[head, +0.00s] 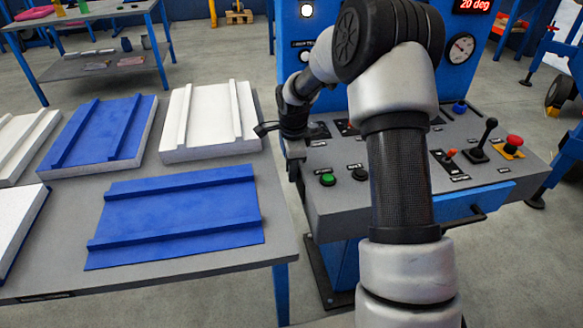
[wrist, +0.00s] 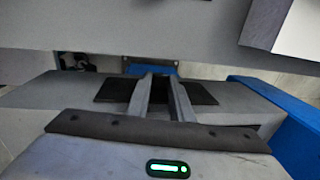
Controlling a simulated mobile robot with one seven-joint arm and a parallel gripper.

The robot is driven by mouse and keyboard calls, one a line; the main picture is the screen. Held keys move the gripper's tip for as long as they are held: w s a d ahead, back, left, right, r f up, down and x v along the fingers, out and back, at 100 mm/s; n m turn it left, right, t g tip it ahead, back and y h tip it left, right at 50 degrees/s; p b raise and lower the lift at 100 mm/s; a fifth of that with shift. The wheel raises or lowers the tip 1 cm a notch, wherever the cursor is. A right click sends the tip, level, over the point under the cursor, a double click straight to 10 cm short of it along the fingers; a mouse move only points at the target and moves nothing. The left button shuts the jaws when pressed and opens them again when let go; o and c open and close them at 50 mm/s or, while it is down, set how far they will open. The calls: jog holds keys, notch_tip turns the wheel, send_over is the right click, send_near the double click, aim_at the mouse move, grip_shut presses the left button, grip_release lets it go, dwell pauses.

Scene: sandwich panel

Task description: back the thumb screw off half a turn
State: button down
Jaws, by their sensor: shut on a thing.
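My gripper (head: 294,172) points down at the left edge of the grey control console (head: 345,200), in the gap beside the table. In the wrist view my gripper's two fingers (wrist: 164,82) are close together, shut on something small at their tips. The fingers hide most of it, so I cannot make out the thumb screw's shape or its angle. A blue part (wrist: 138,69) shows just beyond the fingertips, in front of a dark plate with small screws.
A table (head: 190,262) with blue and white ribbed panels (head: 175,212) stands left. The console carries a green button (head: 327,180), a black lever (head: 488,132), a red stop button (head: 514,141) and a blue knob (head: 460,106). A display (head: 472,5) reads 20 deg above a gauge (head: 460,48).

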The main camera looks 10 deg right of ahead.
jog(key=shift+w+r+g+p, duration=0.2)
jog(key=shift+r+g+p, duration=0.25)
jog(key=shift+p, duration=0.7)
jog(key=g+p, duration=0.1)
jog(key=p, duration=0.1)
jog(key=shift+w+f+g+p, duration=0.15)
jog(key=shift+w+g+p, duration=0.1)
jog(key=shift+g+p, duration=0.1)
jog(key=shift+w+d+f+g+p, duration=0.15)
jog(key=shift+f+g+p, duration=0.3)
jog(key=shift+g, duration=0.45)
jog(key=g+b, duration=0.1)
jog(key=w+g+b, duration=0.1)
jog(key=b, duration=0.1)
jog(key=shift+f+b, duration=0.3)
jog(key=shift+s+r+g+b, duration=0.2)
jog(key=shift+r+g+b, duration=0.1)
jog(key=shift+g+b, duration=0.2)
jog(key=c, duration=1.6)
grip_release()
